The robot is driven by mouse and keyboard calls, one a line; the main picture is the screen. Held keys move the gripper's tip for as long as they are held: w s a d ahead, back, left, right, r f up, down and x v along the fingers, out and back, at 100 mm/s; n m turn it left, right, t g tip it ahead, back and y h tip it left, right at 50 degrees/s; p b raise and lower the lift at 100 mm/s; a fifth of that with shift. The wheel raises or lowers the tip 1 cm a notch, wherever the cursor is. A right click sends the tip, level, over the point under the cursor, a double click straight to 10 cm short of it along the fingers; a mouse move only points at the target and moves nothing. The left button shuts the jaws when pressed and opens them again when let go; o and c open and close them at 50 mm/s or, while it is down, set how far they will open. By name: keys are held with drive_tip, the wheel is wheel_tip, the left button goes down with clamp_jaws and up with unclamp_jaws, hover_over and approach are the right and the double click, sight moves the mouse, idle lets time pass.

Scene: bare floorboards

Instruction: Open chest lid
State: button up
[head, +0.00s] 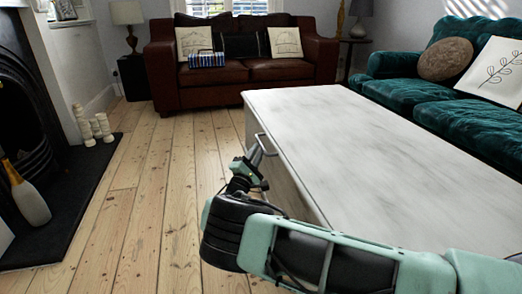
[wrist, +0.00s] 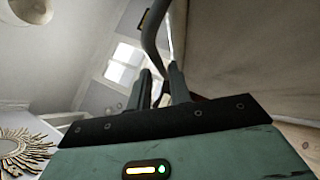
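The chest (head: 355,150) is a long box with a pale, streaked white lid, and the lid looks shut. A grey metal bar handle (head: 266,146) is on its left side, just below the lid edge. My gripper (head: 256,155) is at this handle, with my arm reaching in from the lower right. In the wrist view the curved handle (wrist: 151,38) comes down toward the fingertips of my gripper (wrist: 160,72). The two fingers stand apart, with the handle's lower end at or between them. Whether they touch it is unclear. The chest side (wrist: 250,50) fills the right of this view.
A brown leather sofa (head: 270,70) stands behind, and a teal sofa (head: 470,125) is at the right. A fireplace (head: 25,95) with a dark hearth, white candles (head: 103,127) and a bottle (head: 28,200) is at the left. The floorboards (head: 150,190) between are clear.

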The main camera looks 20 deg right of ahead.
drive_tip(key=shift+b+x, duration=0.45)
drive_tip(key=shift+x, duration=1.55)
